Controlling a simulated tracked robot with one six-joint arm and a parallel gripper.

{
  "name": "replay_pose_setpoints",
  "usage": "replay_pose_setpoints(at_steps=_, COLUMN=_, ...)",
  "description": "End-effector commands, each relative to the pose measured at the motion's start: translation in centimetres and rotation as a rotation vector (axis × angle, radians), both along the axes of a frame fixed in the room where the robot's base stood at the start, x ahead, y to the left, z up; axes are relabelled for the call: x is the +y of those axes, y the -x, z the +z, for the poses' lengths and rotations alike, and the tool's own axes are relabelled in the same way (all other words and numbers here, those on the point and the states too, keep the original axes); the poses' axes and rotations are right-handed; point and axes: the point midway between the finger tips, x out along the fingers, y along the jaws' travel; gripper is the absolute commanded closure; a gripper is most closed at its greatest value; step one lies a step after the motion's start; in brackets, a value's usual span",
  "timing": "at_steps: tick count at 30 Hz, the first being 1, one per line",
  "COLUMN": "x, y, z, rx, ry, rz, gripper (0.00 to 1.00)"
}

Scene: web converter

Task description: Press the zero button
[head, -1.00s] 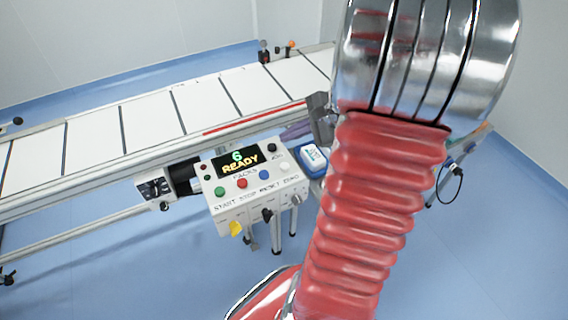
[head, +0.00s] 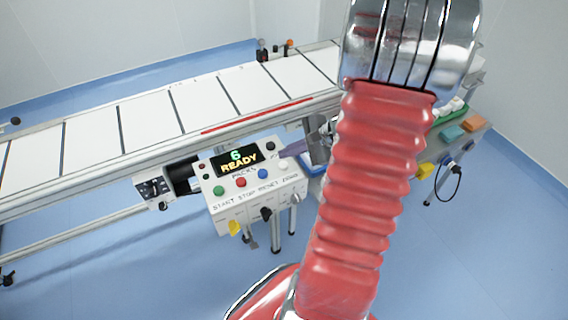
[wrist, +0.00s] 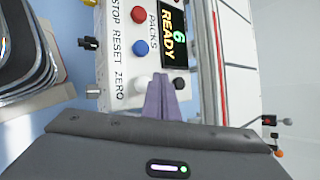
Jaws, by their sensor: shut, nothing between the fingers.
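The control box (head: 262,201) has a display reading "6 READY" and green, red, blue and white buttons above the labels START, STOP, RESET and ZERO. The white zero button (head: 283,165) is at the right end of that row. In the wrist view the white button (wrist: 140,83) shows partly beside the fingers, near the word ZERO. My gripper (head: 286,152) is shut and empty, its purple fingers pointing left over the box's right end. In the wrist view my gripper (wrist: 161,80) lies between the white button and a black knob (wrist: 181,84). Contact with the button cannot be told.
A conveyor (head: 150,121) with white panels runs behind the box. A blue bin (head: 313,161) is partly hidden behind my arm. A side table at the right holds a green tray and teal and orange blocks (head: 453,131). Blue floor is open in front.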

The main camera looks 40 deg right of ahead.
Motion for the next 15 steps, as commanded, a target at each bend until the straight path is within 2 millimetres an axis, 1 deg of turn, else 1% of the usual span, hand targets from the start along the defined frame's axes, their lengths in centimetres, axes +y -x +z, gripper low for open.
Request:
replay_pose_setpoints(at_steps=1, x=0.04, y=0.01, z=-0.48, rx=0.001, ry=-0.002, rz=0.0, gripper=1.0)
replay_pose_setpoints(at_steps=6, x=0.06, y=0.02, z=-1.22, rx=0.0, ry=-0.001, rz=0.001, gripper=1.0)
replay_pose_setpoints(at_steps=15, x=0.07, y=0.01, z=-1.31, rx=0.0, ry=0.0, rz=0.002, gripper=1.0)
